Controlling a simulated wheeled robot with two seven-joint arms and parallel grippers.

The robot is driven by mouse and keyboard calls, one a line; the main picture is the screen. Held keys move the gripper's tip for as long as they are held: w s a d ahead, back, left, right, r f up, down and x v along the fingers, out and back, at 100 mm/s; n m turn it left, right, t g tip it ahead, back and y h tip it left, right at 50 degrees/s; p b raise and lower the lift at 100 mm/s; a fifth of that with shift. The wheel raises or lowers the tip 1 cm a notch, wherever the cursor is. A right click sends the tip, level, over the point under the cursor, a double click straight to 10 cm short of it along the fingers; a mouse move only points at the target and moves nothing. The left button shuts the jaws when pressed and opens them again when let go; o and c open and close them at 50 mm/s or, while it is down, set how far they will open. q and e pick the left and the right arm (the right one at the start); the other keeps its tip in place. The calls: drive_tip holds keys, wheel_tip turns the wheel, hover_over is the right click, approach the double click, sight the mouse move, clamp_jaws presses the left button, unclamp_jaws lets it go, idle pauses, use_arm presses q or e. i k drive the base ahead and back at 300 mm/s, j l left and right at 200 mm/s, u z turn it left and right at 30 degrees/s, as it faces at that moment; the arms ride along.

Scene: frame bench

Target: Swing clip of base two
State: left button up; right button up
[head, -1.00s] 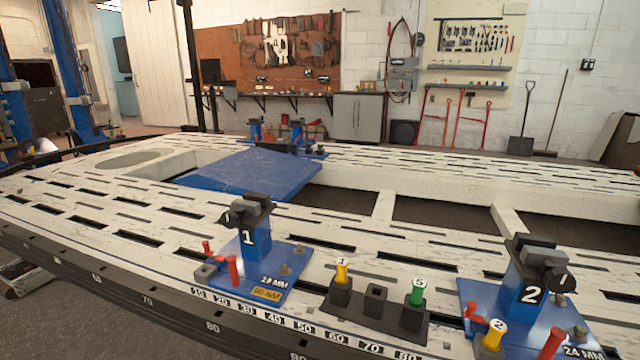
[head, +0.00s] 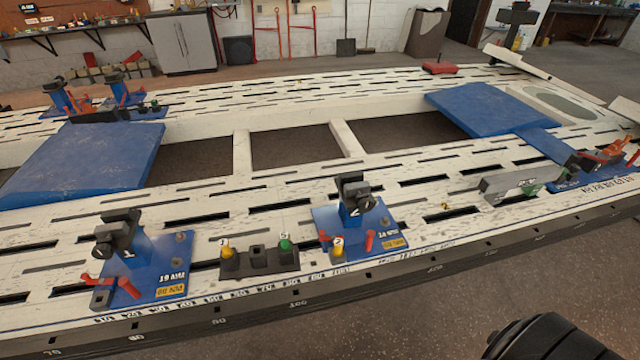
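Base two (head: 354,247) is a blue plate on the white slotted bench, right of the middle in the head view. Its upright blue post carries a dark clamp head (head: 352,187) with a round black disc marked 2. Red levers stand at its front left (head: 324,241) and front right (head: 369,241). A yellow knob (head: 338,246) marked 2 stands between them. Which part is the clip, I cannot tell for sure. Neither of my grippers is in view.
Base one (head: 150,277) stands to the left. A dark holder (head: 262,264) with a yellow and a green knob lies between the bases. A grey bar (head: 508,184) and another blue base with red parts (head: 580,178) are at right. A black rounded part is at bottom right.

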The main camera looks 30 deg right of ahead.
sight(321, 233)
drive_tip(key=z, duration=0.9)
drive_tip(key=k+l, duration=0.05)
